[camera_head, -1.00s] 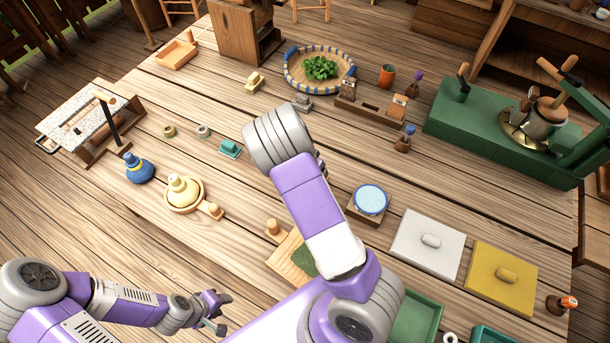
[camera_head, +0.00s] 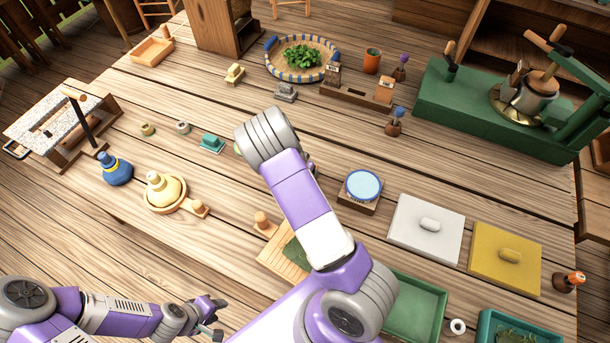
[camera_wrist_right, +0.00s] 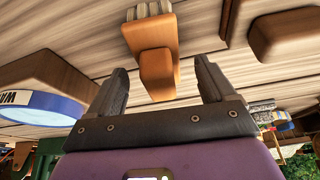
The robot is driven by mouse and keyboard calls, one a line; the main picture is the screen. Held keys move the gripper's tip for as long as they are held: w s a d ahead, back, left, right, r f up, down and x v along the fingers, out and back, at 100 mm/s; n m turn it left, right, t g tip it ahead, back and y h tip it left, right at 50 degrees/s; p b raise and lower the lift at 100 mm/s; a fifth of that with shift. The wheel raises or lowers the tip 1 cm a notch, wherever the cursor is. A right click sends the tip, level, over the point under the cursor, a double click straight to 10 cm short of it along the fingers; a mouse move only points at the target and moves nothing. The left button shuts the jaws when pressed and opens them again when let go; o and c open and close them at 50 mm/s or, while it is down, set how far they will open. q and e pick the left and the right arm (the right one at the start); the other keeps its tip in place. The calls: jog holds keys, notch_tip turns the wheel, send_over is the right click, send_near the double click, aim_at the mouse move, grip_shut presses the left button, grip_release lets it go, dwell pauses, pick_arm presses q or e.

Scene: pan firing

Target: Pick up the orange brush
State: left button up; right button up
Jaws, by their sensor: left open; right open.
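An orange-brown brush (camera_wrist_right: 155,55) with pale grey bristles lies on the table in the right wrist view. My right gripper (camera_wrist_right: 161,72) is open, and the brush shows between its fingertips, apparently just beyond them and not gripped. In the head view my right arm hides this brush and most of the right gripper. Another brush-like tool (camera_head: 568,282), with an orange top and dark brown base, stands at the table's right edge. My left gripper (camera_head: 214,318) is open and empty at the lower left, away from both.
A box with a round blue-rimmed top (camera_head: 363,187) stands close to the right gripper and shows in the right wrist view (camera_wrist_right: 45,105). White (camera_head: 427,229) and yellow (camera_head: 505,252) slabs lie at right. A green press (camera_head: 480,115) stands at the back right.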

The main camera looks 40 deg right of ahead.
jog(key=shift+x, duration=1.4)
jog(key=c, duration=1.5)
notch_tip(320, 180, up, 10)
jog(key=shift+r+p, duration=0.1)
jog(key=shift+p, duration=0.2)
jog(key=o, duration=0.7)
grip_shut()
